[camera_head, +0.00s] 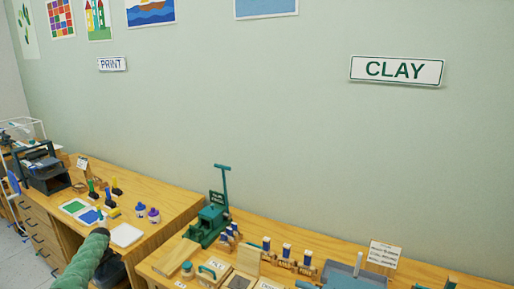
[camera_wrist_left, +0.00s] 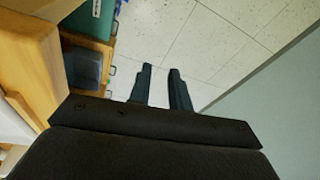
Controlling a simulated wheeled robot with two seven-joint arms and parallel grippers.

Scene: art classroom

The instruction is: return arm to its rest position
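My left arm, in a green sleeve, comes in at the lower left of the head view and reaches up beside the print table. The left gripper (camera_wrist_left: 160,70) shows in the left wrist view with its two dark fingers apart. Floor shows between the fingers and nothing is held. The gripper hangs over the tiled floor, beside wooden furniture. In the head view I cannot make out its fingers. My right gripper is in neither view.
The print table (camera_head: 165,203) holds ink bottles, a white sheet and colored prints. The clay table (camera_head: 330,262) holds a green press (camera_head: 210,222), several small tools and a grey tray (camera_head: 352,279). In the wrist view, wooden furniture (camera_wrist_left: 35,65) is left; floor (camera_wrist_left: 215,45) is clear.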

